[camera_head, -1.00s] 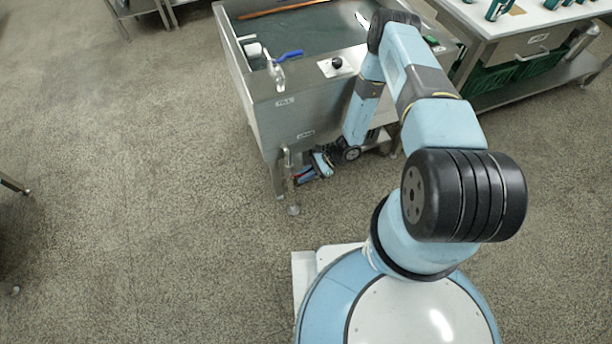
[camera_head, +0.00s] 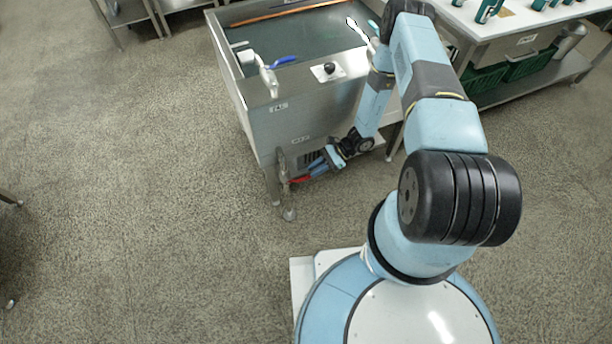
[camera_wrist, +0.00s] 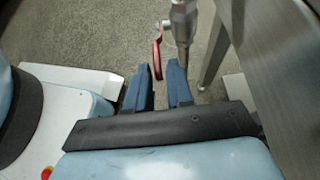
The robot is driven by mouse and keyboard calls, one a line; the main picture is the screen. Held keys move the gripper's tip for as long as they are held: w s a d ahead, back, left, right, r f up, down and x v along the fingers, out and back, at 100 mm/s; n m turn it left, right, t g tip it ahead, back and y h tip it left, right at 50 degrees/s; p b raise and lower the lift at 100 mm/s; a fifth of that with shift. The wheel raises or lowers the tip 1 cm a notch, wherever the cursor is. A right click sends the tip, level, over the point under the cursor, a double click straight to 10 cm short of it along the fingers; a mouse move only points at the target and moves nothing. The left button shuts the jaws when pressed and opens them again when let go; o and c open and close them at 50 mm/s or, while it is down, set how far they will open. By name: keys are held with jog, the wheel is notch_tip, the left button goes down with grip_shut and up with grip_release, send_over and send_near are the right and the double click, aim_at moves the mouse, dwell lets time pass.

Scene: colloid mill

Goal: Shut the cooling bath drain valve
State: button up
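The cooling bath (camera_head: 270,130) is a steel tank on legs. Its drain valve (camera_head: 283,165) is a metal pipe at the tank's lower front left corner; the pipe also shows in the wrist view (camera_wrist: 184,22). The valve's red lever (camera_head: 299,180) sticks out to the right of the pipe in the head view. My gripper (camera_head: 314,169) is low in front of the tank, just right of the lever. In the wrist view my gripper (camera_wrist: 158,68) has its two blue fingers apart, and the end of the red lever (camera_wrist: 157,48) shows in the gap. Contact cannot be told.
A tap with a blue lever (camera_head: 284,62) and a black knob (camera_head: 329,69) are on the tank's top edge. A tank leg (camera_wrist: 214,48) stands close right of the valve in the wrist view. A bench (camera_head: 490,28) stands right; open floor lies left.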

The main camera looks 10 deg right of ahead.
jog(key=v, duration=0.6)
jog(key=shift+d, duration=0.1)
dwell(0.4)
